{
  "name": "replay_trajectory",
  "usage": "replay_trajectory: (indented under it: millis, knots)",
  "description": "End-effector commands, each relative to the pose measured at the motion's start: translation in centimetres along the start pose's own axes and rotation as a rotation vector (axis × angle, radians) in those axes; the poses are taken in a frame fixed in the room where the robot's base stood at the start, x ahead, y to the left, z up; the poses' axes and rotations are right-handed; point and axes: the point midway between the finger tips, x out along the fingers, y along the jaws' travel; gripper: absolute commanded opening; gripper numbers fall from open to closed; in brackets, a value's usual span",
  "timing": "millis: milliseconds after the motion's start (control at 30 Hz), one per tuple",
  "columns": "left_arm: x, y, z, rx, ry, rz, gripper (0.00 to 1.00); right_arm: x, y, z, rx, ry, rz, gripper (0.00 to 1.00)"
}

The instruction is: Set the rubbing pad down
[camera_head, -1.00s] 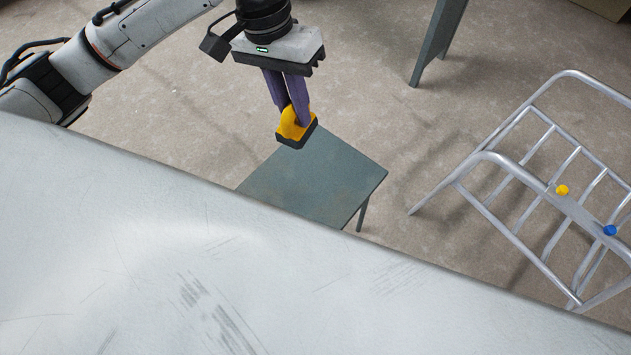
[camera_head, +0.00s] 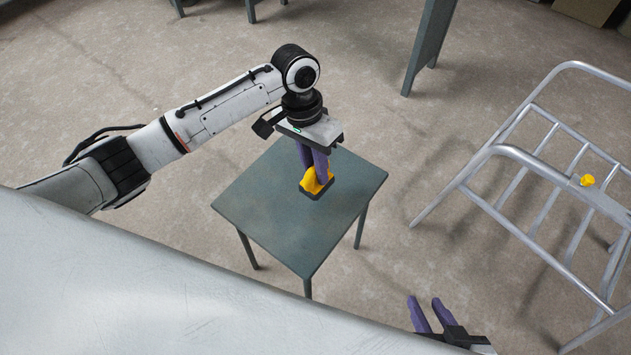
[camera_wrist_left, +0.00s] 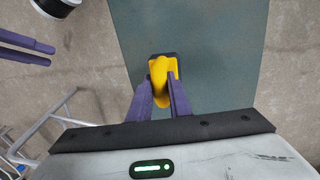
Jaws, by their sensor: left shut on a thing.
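The rubbing pad (camera_head: 313,184) has a yellow handle on a dark base. My left gripper (camera_head: 316,168) points down and is shut on the handle. The pad is over the middle of the grey-green table (camera_head: 260,215), at or very near its top; I cannot tell whether it touches. In the left wrist view the pad (camera_wrist_left: 161,72) sits between the purple fingertips, with the table top (camera_wrist_left: 215,50) behind it. My right gripper (camera_head: 425,302) is at the bottom right of the head view, fingers apart and empty.
The table top around the pad is bare. A grey-green panel or leg (camera_head: 430,45) stands at the back.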

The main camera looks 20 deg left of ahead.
Motion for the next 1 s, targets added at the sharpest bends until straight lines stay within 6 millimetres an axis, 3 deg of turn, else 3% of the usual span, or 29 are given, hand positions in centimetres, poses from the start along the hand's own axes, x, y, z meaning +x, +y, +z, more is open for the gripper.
replay_trajectory:
  millis: [233, 633, 667, 767, 1000]
  knots:
    - [4.0, -0.7, 0.1, -0.001, -0.002, 0.001, 0.00, 0.7, 0.2, 0.3, 0.003, 0.011, -0.001, 0.31]
    - [4.4, -0.8, 0.1, -0.001, -0.002, 0.001, 0.00, 0.4, 0.2, 0.2, 0.004, 0.010, -0.001, 0.31]
    - [4.5, -0.8, 0.1, -0.001, -0.002, 0.000, 0.19, 0.4, 0.2, 0.2, 0.004, 0.010, -0.001, 0.31]
    - [4.5, -0.8, 0.1, 0.000, -0.002, 0.000, 0.36, 0.5, 0.2, 0.3, 0.003, 0.010, -0.001, 0.31]
    - [4.5, -0.8, 0.1, -0.001, -0.002, -0.001, 0.36, 0.5, 0.2, 0.3, 0.003, 0.009, 0.000, 0.31]
